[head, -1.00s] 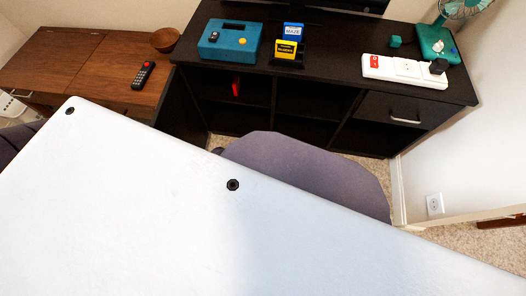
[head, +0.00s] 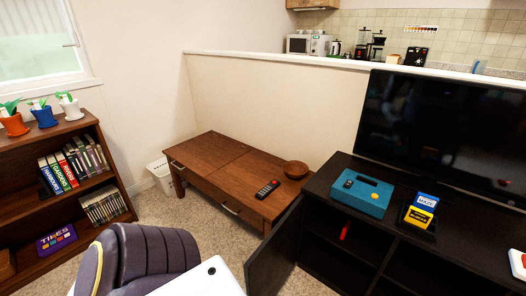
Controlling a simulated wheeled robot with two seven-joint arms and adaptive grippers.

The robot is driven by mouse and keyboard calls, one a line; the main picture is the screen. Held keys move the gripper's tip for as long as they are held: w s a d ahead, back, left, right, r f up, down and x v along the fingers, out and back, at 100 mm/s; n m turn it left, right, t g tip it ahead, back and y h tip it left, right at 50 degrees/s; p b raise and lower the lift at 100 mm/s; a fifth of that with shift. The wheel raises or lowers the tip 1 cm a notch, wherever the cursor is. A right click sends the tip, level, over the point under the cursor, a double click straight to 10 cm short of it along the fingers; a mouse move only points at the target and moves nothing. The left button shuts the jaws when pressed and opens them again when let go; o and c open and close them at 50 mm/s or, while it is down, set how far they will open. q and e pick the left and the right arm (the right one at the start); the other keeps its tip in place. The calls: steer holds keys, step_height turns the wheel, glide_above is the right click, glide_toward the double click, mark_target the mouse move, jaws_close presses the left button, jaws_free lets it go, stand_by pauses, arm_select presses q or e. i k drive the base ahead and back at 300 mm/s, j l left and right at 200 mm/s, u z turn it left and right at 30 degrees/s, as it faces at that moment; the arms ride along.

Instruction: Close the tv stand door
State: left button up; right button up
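The black tv stand (head: 465,240) stands at the right of the head view, with its front facing the lower left. Its door (head: 272,252) at the left end is swung open and sticks out from the front as a dark panel. The open left compartment behind it shows a shelf and a small red object (head: 344,232). The stand's far right end is cut off by the frame. Neither of my grippers is in view, and I see nothing touching the door.
A brown wooden table (head: 205,160) with a black remote (head: 267,189) and a bowl (head: 296,169) stands close left of the open door. A teal box (head: 361,193) and a television (head: 440,125) sit on the stand. A bookshelf (head: 25,160) is at the left. Carpet (head: 215,238) lies between.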

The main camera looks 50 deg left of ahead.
mark_target(265, 273)
steer(key=k+j, duration=0.7)
steer(key=j, duration=0.9)
steer(key=i+j, duration=0.1)
steer(key=j, duration=0.7)
steer(key=k+l+z, duration=0.15)
steer(key=k+j, duration=0.05)
steer(key=k, duration=0.05)
